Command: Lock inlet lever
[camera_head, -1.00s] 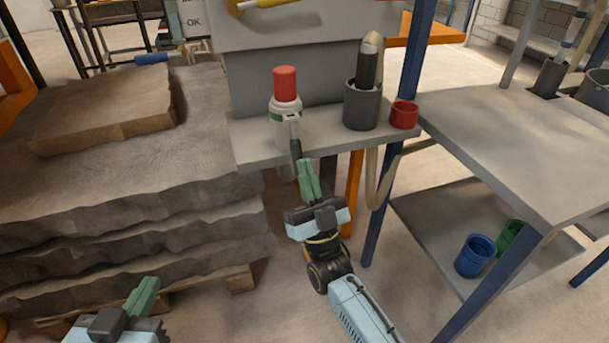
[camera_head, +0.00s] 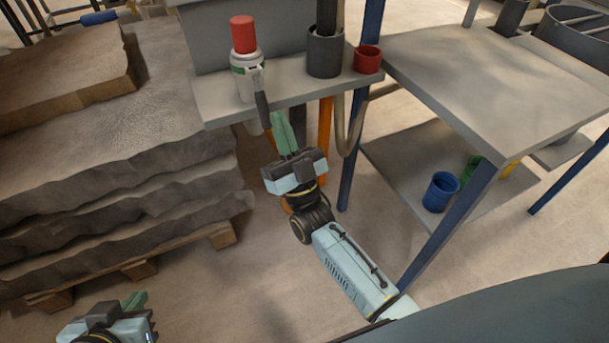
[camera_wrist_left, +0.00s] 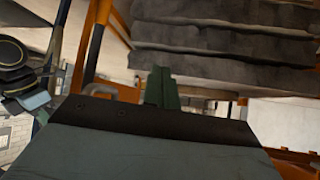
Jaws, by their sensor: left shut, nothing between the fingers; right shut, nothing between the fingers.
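A white and green cylinder with a red top (camera_head: 244,60) stands on the grey shelf in the head view. A lever (camera_head: 261,102) with a dark handle hangs down from its front, past the shelf's front edge. My right gripper (camera_head: 284,130) is shut, its green fingers pointing up just right of the lever's lower end. I cannot tell whether they touch it. My left gripper (camera_head: 136,299) is shut and empty at the bottom left, low beside the stacked slabs. Its green fingers also show in the left wrist view (camera_wrist_left: 161,88), away from the lever.
A dark grey cup (camera_head: 324,54) and a red cup (camera_head: 367,59) stand on the shelf (camera_head: 285,92). Rough stone slabs (camera_head: 110,200) on a pallet fill the left. A grey table (camera_head: 470,85) stands right, with a blue cup (camera_head: 440,192) on its lower shelf.

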